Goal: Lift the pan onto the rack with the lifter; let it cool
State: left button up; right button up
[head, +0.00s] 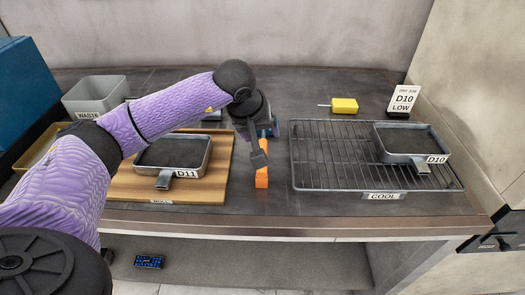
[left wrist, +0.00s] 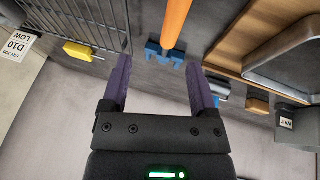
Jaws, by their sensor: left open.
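The lifter, with an orange handle (head: 262,178) and a blue forked head, lies on the dark bench between the board and the rack. In the left wrist view its handle (left wrist: 175,22) points up between my finger lines. My left gripper (head: 259,158) is open and empty over the lifter, hiding part of it. Its two purple fingers (left wrist: 160,65) stand apart. A grey pan labelled D11 (head: 174,152) sits on the wooden board (head: 223,180). A pan labelled D10 (head: 410,140) sits on the right part of the wire rack (head: 325,150), which is labelled COOL. My right gripper is not in view.
A yellow block with a thin rod (head: 344,105) lies behind the rack. A sign reading D10 LOW (head: 403,99) stands at the back right. A grey WASTE bin (head: 95,97) stands at the back left. The rack's left part is free.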

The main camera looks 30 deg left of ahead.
aim_at(263, 145)
pick_arm(q)
jog(key=x, duration=0.3)
jog(key=a+b+x, duration=0.1)
jog(key=x, duration=0.2)
jog(key=b+x, duration=0.1)
jog(key=x, duration=0.2)
jog(key=shift+s+a+f, duration=0.2)
jog(key=shift+a, duration=0.1)
jog(key=shift+w+f, duration=0.15)
jog(key=shift+f, duration=0.05)
jog(key=shift+r, duration=0.1)
grip_shut()
dwell(0.5)
